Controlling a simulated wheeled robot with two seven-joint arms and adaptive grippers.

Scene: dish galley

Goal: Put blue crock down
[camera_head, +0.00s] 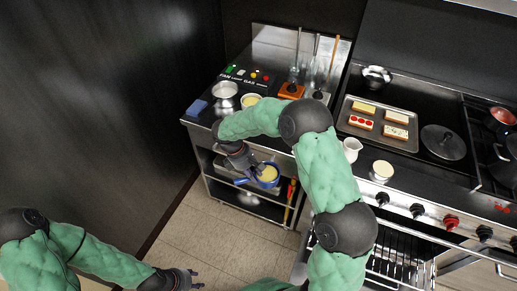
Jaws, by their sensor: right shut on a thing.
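The blue crock (266,182) has a pale yellow top or contents. It is at the front of the counter on the left, seen from above. My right gripper (254,173) is shut on the crock's near-left side. Whether the crock hangs in front of the counter or rests on the lower shelf, I cannot tell. My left gripper (191,279) is low at the bottom of the view, over the floor and away from everything. Its fingers are small and dark, and its opening is unclear.
The counter holds a metal pot (225,94), a blue block (197,107) and a small cream-filled bowl (250,100). The oven rack (395,262) shows below the knobs.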

